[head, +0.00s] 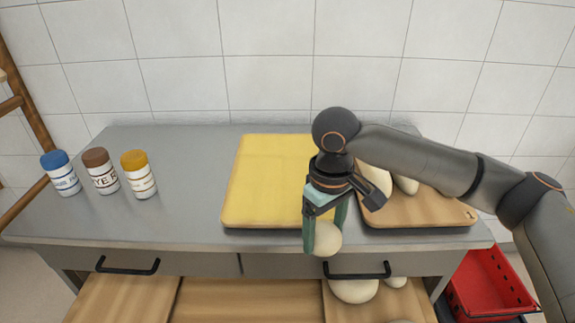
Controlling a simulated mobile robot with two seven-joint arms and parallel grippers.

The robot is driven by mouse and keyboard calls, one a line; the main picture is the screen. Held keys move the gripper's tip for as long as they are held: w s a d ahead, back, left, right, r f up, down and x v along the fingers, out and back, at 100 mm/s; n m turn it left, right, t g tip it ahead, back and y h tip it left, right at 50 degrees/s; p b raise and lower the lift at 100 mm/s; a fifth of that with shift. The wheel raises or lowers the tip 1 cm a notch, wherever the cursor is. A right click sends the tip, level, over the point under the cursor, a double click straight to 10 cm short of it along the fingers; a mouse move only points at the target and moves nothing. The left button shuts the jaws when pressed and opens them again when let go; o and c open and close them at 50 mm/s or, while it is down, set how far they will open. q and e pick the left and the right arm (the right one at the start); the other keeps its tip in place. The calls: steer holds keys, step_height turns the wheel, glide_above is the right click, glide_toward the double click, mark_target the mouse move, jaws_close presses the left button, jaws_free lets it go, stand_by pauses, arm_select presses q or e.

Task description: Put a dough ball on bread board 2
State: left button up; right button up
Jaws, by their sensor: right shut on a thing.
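My right gripper (324,238) reaches in from the right and points down. It is shut on a pale dough ball (329,241), which shows in front of the counter's front edge, near the yellow board's lower right corner. The yellow board (262,180) lies on the counter and its top looks bare. A brown wooden board (425,212) lies to its right, with pale dough balls (406,185) on it, partly hidden behind my arm. I cannot read a number on either board, so I cannot tell which is bread board 2. My left gripper is out of view.
Three jars with blue (60,172), brown (101,171) and yellow (139,174) lids stand at the counter's left. Between them and the yellow board the counter is clear. More dough (354,290) lies below the counter front, among wooden boards. A red crate (488,285) is at lower right.

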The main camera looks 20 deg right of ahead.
steer(key=w+a+r+n+p, duration=0.3)
steer(key=a+r+n+p, duration=0.15)
steer(key=n, duration=0.75)
steer(key=w+a+r+n+p, duration=0.3)
steer(key=a+r+n+p, duration=0.15)
steer(key=n, duration=0.75)
steer(key=b, duration=0.2)
glide_above(298, 200)
steer(key=f, duration=0.8)
steer(key=shift+s+a, duration=0.3)
steer(key=shift+w+d+f, duration=0.35)
steer(key=shift+f, duration=0.25)
step_height(298, 200, down, 2)
steer(key=shift+f, duration=0.2)
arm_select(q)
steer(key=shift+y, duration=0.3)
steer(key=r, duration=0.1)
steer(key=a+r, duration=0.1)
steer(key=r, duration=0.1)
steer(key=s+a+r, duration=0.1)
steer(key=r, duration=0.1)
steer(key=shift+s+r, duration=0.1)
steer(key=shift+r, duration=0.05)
arm_select(e)
steer(key=shift+f, duration=0.25)
